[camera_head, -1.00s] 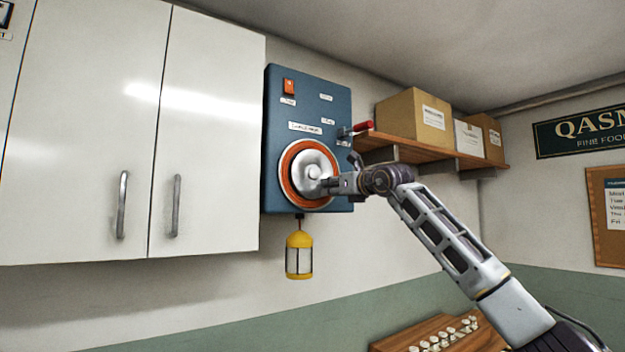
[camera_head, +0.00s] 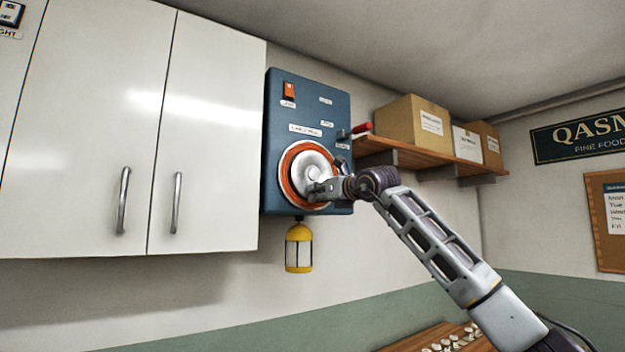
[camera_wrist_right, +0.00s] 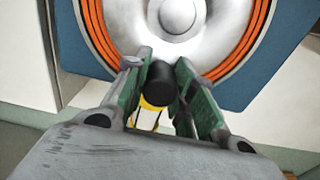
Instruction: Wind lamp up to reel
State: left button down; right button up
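The reel (camera_head: 309,172), a silver disc with orange cable wound round it, is mounted on a blue wall panel (camera_head: 338,107). The yellow lamp (camera_head: 299,249) hangs upright just below the panel's bottom edge. My right gripper (camera_head: 318,190) is at the lower right of the reel's face. In the right wrist view, its green-padded fingers stand on either side of a black crank knob (camera_wrist_right: 158,86) on the reel (camera_wrist_right: 180,20). The fingers look closed in on the knob. The lamp (camera_wrist_right: 153,105) is partly hidden behind the knob. My left gripper is out of view.
White cabinets (camera_head: 205,130) stand left of the panel. A red-handled lever (camera_head: 361,128) sticks out on the panel's right side, near a wooden shelf (camera_head: 400,155) with cardboard boxes (camera_head: 413,121). The wall below the lamp is clear.

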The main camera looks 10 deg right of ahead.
jog(key=o, duration=0.6)
jog(key=shift+a+f, duration=0.1)
jog(key=shift+a, duration=0.1)
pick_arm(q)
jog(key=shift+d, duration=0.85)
pick_arm(e)
jog(key=shift+d, duration=0.1)
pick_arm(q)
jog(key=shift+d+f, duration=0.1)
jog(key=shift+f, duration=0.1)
pick_arm(e)
jog(key=shift+s, duration=0.15)
